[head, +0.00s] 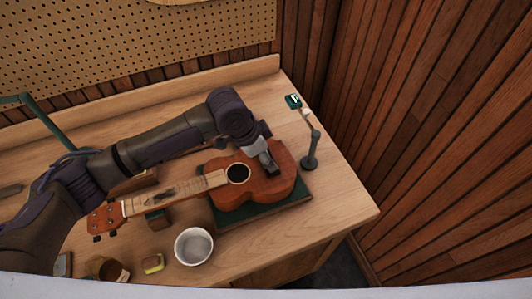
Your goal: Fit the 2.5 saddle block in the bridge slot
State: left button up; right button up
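An orange-brown ukulele (258,195) lies face up on a dark green mat (285,202), its neck (185,187) pointing left. My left arm reaches across from the left, and my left gripper (268,165) is over the right part of the ukulele's body, right of the sound hole (238,173). The gripper covers the bridge area, so the bridge slot is hidden. I cannot make out a saddle block, nor whether the fingers are open or touching the ukulele. My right gripper is not in view.
A small stand (310,162) with a green-framed head (293,101) rises right of the ukulele. A white bowl (194,248), a yellow item (153,263) and a brown jar (112,269) are near the front edge. A neck support (158,220) stands by the neck.

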pick_arm(q)
jog(key=shift+r+p, duration=0.1)
jog(key=shift+p, duration=0.4)
dwell(0.4)
jog(key=o, duration=1)
jog(key=shift+o, duration=0.3)
jog(key=shift+o, duration=1)
notch_tip(320, 180, up, 7)
jog(key=p, duration=0.7)
